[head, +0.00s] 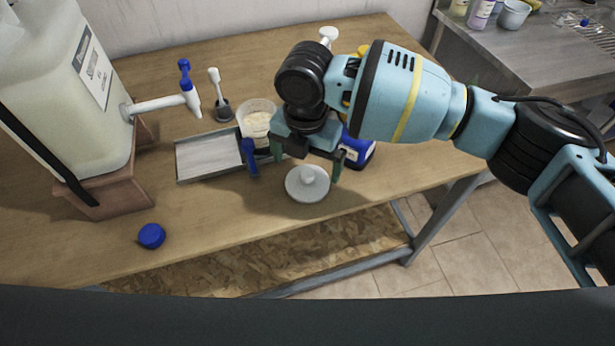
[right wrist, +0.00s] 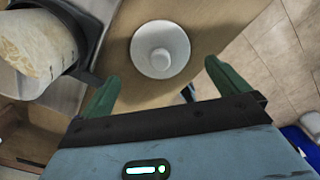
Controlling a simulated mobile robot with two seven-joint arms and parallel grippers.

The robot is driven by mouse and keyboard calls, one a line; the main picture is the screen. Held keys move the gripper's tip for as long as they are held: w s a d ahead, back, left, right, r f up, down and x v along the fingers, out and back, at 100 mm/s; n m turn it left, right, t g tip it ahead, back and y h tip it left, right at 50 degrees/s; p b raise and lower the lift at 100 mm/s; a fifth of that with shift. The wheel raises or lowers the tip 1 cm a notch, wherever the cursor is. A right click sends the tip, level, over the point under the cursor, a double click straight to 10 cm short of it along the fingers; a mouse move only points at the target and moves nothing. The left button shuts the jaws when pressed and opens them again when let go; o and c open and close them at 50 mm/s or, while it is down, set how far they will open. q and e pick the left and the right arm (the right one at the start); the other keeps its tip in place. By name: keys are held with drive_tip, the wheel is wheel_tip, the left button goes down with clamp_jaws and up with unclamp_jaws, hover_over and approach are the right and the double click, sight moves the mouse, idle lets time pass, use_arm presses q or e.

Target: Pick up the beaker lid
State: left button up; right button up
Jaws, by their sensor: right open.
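The beaker lid (head: 307,186) is a round white disc with a raised knob, lying near the table's front edge. In the right wrist view the lid (right wrist: 161,49) lies just beyond and between the fingertips, with nothing touching it. My right gripper (head: 308,160) is open and empty, pointing down above the lid. Its two green fingers also show in the right wrist view (right wrist: 160,72). The beaker (head: 257,123), holding pale contents, stands uncovered to the left of the gripper and is partly hidden by it. My left gripper is not in view.
A metal tray (head: 208,158) lies by the beaker. A large drum with a tap (head: 165,104) stands at the left. A blue container (head: 358,150) is right of the gripper, partly hidden. A blue cap (head: 151,235) lies at the front left, with bare wood between it and the lid.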

sight(308, 173)
drive_tip(key=shift+w+d+f, duration=0.15)
drive_tip(key=shift+f, duration=2.2)
drive_tip(key=c, duration=0.9)
